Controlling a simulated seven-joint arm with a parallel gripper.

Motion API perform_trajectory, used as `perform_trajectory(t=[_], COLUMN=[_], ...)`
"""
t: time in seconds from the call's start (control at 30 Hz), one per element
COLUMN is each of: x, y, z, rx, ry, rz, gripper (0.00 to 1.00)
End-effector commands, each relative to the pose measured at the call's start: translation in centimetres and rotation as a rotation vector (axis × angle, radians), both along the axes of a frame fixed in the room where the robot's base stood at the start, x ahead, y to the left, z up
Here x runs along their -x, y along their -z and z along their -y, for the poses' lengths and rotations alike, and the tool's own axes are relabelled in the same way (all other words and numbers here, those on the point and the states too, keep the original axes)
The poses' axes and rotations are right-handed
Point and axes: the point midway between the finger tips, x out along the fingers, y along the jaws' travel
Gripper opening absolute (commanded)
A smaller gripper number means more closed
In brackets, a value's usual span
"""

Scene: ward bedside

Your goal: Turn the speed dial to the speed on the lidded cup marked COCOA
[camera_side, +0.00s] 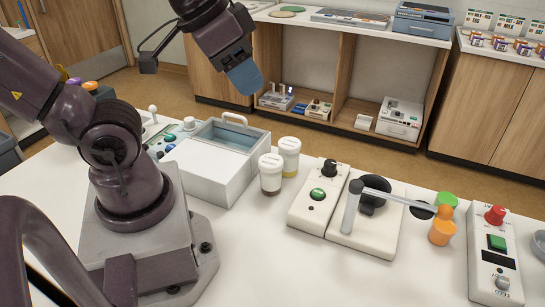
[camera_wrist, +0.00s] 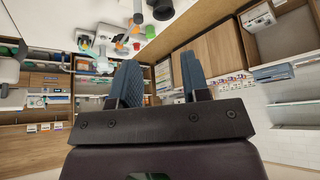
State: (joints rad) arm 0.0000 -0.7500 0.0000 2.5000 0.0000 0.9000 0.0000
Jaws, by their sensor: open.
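Two cups with white lids stand close together at mid-table in the side view: a nearer cup (camera_side: 270,175) with a dark bottom and a farther cup (camera_side: 289,158) with a yellowish bottom. Their markings are too small to read. Right of them is a white control box (camera_side: 311,211) with a black dial (camera_side: 330,168) and a green button (camera_side: 317,195). The dial's setting cannot be read. My gripper (camera_side: 245,80) is high above the table, behind the cups in the picture, and touches nothing. In the wrist view my gripper's blue fingers (camera_wrist: 162,80) are apart with nothing between them.
A white machine (camera_side: 366,236) with a grey post and bar stands beside the box. Green (camera_side: 446,200) and orange (camera_side: 440,232) cylinders are near it. A panel (camera_side: 494,265) with a red knob is farther right. An open-topped white bin (camera_side: 205,168) stands left of the cups.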

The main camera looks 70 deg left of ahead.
Motion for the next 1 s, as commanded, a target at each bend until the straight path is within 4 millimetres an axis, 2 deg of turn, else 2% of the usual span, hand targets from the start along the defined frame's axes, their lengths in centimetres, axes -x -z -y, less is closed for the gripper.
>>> perform_trajectory(t=[0.13,0.23,0.37,0.43,0.57,0.77,1.0], x=[0.0,0.0,-0.6,-1.6,-4.6,-10.2,-16.5], y=[0.0,0.1,1.6,2.4,4.0,7.5,13.7], z=[0.0,-0.1,-0.5,-0.9,-2.0,-4.2,-7.1], rx=[0.000,0.000,0.001,0.001,0.018,0.089,0.185], ry=[0.000,-0.007,-0.027,-0.045,-0.112,-0.359,-0.779], rz=[0.000,-0.006,-0.085,-0.146,-0.260,-0.396,-0.496], gripper=[0.43,0.60,0.60,0.60,0.60,0.60,0.60])
